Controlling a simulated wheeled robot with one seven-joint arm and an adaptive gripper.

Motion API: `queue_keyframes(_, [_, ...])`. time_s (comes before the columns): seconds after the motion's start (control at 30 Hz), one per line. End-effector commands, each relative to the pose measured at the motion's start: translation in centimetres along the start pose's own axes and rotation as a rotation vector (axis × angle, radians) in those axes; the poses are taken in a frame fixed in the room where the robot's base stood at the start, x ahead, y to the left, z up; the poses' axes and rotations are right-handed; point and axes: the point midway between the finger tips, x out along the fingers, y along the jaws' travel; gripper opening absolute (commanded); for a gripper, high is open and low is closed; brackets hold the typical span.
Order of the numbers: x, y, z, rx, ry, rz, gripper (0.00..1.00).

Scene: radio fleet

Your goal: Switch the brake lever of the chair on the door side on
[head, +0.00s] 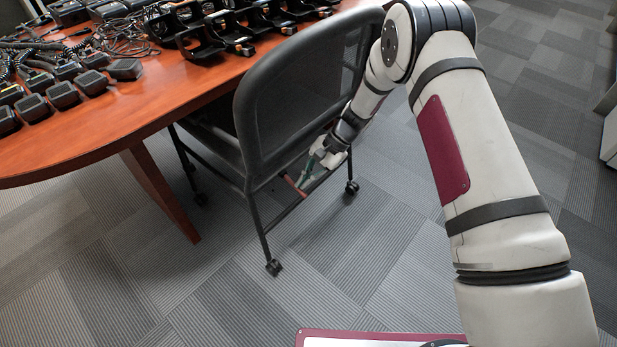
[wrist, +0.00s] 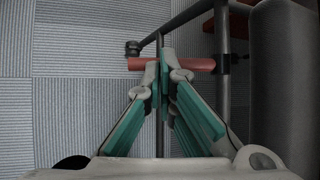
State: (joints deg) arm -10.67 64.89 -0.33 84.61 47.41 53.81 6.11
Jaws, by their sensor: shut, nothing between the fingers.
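The black chair (head: 300,95) stands at the table's edge, its mesh back towards me. A red brake lever (head: 292,187) shows low on the chair's frame. In the wrist view the red lever (wrist: 198,64) lies crosswise beside a dark upright tube. My gripper (head: 308,180) is low behind the chair's back, close to the lever. In the wrist view my gripper (wrist: 165,60) has its green-sided fingers closed together, and the tips cover the middle of the lever. I cannot tell if they touch it. The door is not in view.
The wooden table (head: 95,130) carries several radios, chargers and cables, and its leg (head: 160,190) stands left of the chair. Chair casters (head: 273,267) rest on the grey carpet. The floor in front and to the right is clear. A pale cabinet (head: 609,135) is at the right edge.

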Motion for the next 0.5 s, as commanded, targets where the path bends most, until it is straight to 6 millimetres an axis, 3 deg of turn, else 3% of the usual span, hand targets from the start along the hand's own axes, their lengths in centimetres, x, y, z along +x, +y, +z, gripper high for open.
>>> queue_keyframes(0.23, [0.1,0.0,0.0,0.0,-0.001,0.0,0.0])
queue_keyframes(0.5, [1.9,0.4,-0.7,0.001,-0.001,0.0,0.0])
